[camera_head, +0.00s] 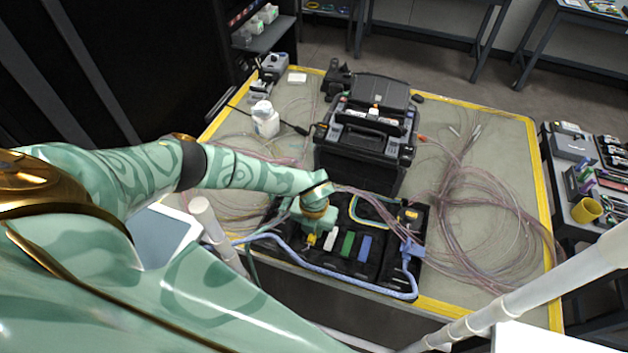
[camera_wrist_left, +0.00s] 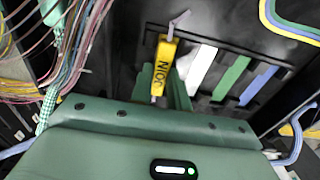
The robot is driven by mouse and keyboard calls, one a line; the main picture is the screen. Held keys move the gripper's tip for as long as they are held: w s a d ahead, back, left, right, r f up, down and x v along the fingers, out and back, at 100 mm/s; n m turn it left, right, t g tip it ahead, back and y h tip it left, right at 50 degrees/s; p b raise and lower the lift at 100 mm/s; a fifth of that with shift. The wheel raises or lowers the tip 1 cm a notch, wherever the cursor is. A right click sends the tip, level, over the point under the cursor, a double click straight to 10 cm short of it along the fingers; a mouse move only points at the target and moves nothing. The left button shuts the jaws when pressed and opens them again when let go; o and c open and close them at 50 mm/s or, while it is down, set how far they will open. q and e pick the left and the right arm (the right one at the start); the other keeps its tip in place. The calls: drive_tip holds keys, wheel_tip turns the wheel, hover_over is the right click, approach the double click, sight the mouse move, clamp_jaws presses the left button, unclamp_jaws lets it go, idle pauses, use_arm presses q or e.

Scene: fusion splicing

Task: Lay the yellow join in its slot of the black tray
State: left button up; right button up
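The yellow join (camera_wrist_left: 166,60), a narrow strip marked JOIN, lies at the left end of the row in the black tray (camera_wrist_left: 148,42). In the head view the yellow join (camera_head: 311,240) shows just under my left gripper (camera_head: 313,230). In the left wrist view the green fingers of the left gripper (camera_wrist_left: 166,88) sit close on both sides of its near end and appear shut on it. The join runs along the row's slots, at or just above the tray; its exact height is hard to tell. My right gripper is not in view.
White (camera_head: 330,239), green (camera_head: 347,244) and blue (camera_head: 365,246) strips lie beside it in the tray. The black splicer (camera_head: 365,150) stands behind. A blue cable (camera_head: 330,272) loops along the tray's front. Loose fibres (camera_head: 485,205) cover the table's right side.

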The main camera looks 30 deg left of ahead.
use_arm(q)
drive_tip(key=o, duration=0.3)
wheel_tip(320, 180, up, 12)
drive_tip(key=p, duration=0.3)
drive_tip(key=shift+r, duration=0.15)
idle(0.4)
